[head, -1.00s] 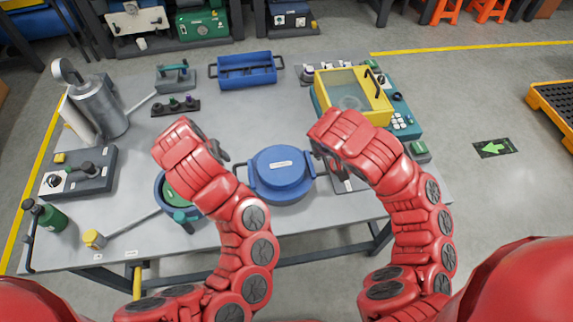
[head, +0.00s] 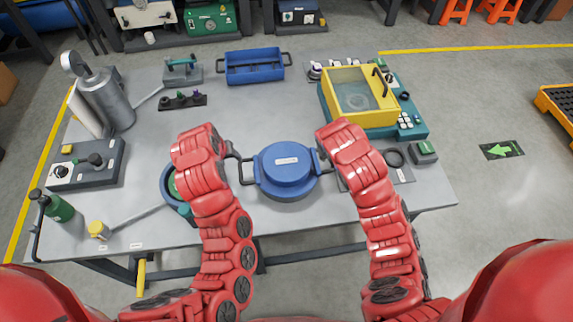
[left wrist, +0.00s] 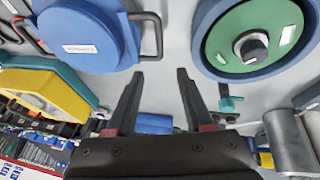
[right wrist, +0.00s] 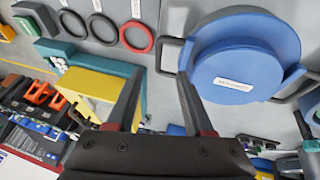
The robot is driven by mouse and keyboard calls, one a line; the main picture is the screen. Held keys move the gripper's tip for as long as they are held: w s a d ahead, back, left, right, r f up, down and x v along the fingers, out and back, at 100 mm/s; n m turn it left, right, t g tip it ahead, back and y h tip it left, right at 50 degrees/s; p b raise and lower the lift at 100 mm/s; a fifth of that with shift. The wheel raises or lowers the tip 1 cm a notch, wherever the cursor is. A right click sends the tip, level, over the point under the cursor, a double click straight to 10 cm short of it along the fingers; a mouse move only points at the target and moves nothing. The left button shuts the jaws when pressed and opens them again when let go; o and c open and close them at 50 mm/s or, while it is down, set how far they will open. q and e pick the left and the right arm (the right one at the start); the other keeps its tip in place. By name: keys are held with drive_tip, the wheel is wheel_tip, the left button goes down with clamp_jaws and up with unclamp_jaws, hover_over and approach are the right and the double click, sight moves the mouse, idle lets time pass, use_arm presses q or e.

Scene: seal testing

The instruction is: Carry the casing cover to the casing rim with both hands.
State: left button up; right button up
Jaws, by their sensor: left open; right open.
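The casing cover (head: 287,165) is a round blue lid with a white label and a handle on each side, lying on the grey bench. The casing (head: 170,188), a blue ring around a green disc, is partly hidden behind my left arm; it shows clearly in the left wrist view (left wrist: 214,22). My left gripper (left wrist: 159,74) is open and empty, near the cover's left handle (left wrist: 152,35), which lies ahead of its fingertips. My right gripper (right wrist: 159,75) is open and empty, with the cover's right handle (right wrist: 168,55) just ahead of its fingertips.
A yellow-framed box (head: 357,97) stands back right. A black ring (head: 392,158) lies right of my right gripper. A blue tray (head: 254,68) and a small rack (head: 180,101) stand behind. A grey cylinder (head: 108,98) and green bottle (head: 57,208) stand left.

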sight(240, 166)
use_arm(q)
drive_tip(key=x, duration=1.1)
drive_tip(key=shift+d+f, duration=0.1)
drive_tip(key=shift+f, duration=0.05)
use_arm(e)
drive_tip(key=x, duration=1.1)
drive_tip(key=shift+w+d, duration=0.1)
use_arm(q)
clamp_jaws()
use_arm(e)
clamp_jaws()
